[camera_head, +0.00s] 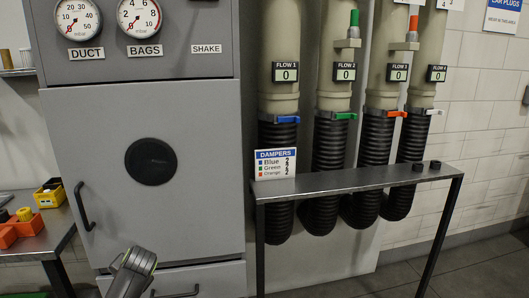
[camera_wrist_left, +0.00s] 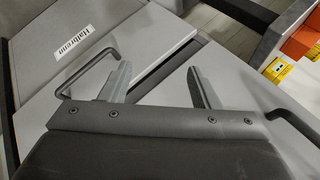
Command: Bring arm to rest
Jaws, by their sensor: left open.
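My left arm (camera_head: 135,272) shows at the bottom of the head view, in front of the grey cabinet's lower part. In the left wrist view my left gripper (camera_wrist_left: 158,80) has its two fingers spread apart with nothing between them. Its fingers are near a bar handle (camera_wrist_left: 88,66) on a grey panel labelled "Halbrenn"; I cannot tell whether they touch it. My right gripper is in neither view.
The grey cabinet (camera_head: 70,125) has a door handle (camera_head: 83,205) and a lower drawer handle (camera_head: 175,293). A narrow metal stand (camera_head: 340,183) stands right, before black hoses (camera_head: 330,150). Floor shows at lower right.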

